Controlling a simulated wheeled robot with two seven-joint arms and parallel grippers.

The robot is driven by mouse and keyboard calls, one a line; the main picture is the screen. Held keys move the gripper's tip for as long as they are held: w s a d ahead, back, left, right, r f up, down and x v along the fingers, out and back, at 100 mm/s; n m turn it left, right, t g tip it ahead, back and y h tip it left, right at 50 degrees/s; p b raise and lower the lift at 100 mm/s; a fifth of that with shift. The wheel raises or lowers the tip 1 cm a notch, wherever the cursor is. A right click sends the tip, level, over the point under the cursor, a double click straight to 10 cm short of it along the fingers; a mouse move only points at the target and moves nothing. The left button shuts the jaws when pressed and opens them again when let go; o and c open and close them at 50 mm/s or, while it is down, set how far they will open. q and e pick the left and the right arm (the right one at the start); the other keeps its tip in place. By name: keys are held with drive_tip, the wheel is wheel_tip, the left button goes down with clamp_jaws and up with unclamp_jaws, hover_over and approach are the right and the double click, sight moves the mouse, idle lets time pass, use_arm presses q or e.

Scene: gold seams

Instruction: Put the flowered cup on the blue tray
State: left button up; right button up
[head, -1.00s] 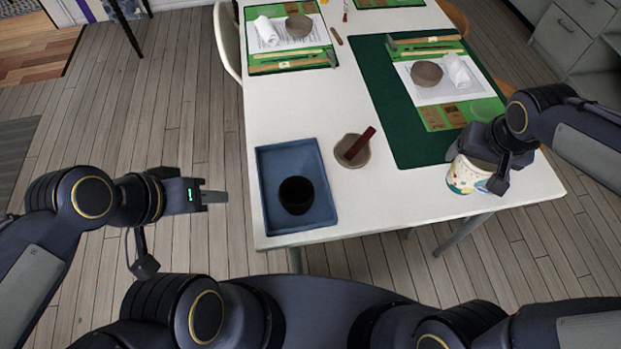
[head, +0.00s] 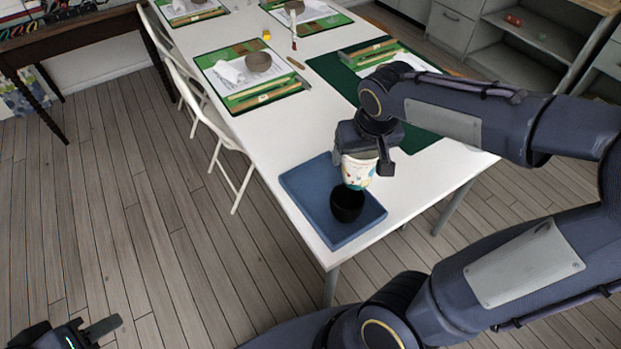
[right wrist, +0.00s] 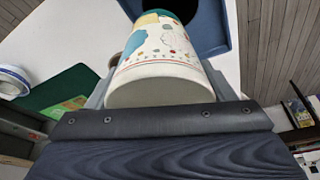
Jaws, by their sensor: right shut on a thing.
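The flowered cup (head: 357,171), white with coloured patches, is held by my right gripper (head: 372,160), which is shut on it. It also shows large in the right wrist view (right wrist: 160,62). In the head view it appears over the back right part of the blue tray (head: 303,187), just behind a black cup (head: 347,205) that stands in the tray. I cannot tell its exact height above the tray. The tray's edge also shows in the right wrist view (right wrist: 226,28). My left gripper (head: 101,328) is low at the bottom left, away from the table; its opening is unclear.
The white table (head: 262,138) carries green mats with clay bowls (head: 258,62), towels and tools. A white chair (head: 212,125) stands at its left side. The tray's front left part is bare. The clay bowl near the tray is hidden behind my right arm.

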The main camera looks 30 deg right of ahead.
drive_tip(key=shift+w+a+f+b, duration=0.1)
drive_tip(key=shift+w+a+f, duration=0.5)
drive_tip(key=shift+w+f, duration=1.25)
drive_tip(key=shift+w+a+f+b, duration=0.1)
drive_tip(key=shift+w+a+f, duration=0.45)
drive_tip(key=shift+w+f, duration=1.35)
drive_tip(key=shift+w+a+f+b, duration=0.1)
drive_tip(key=shift+w+a+f, duration=0.5)
drive_tip(key=shift+w+f, duration=1.25)
drive_tip(key=shift+s+f, duration=0.3)
drive_tip(key=shift+f, duration=0.05)
drive_tip(key=shift+f, duration=0.15)
drive_tip(key=o, duration=1.1)
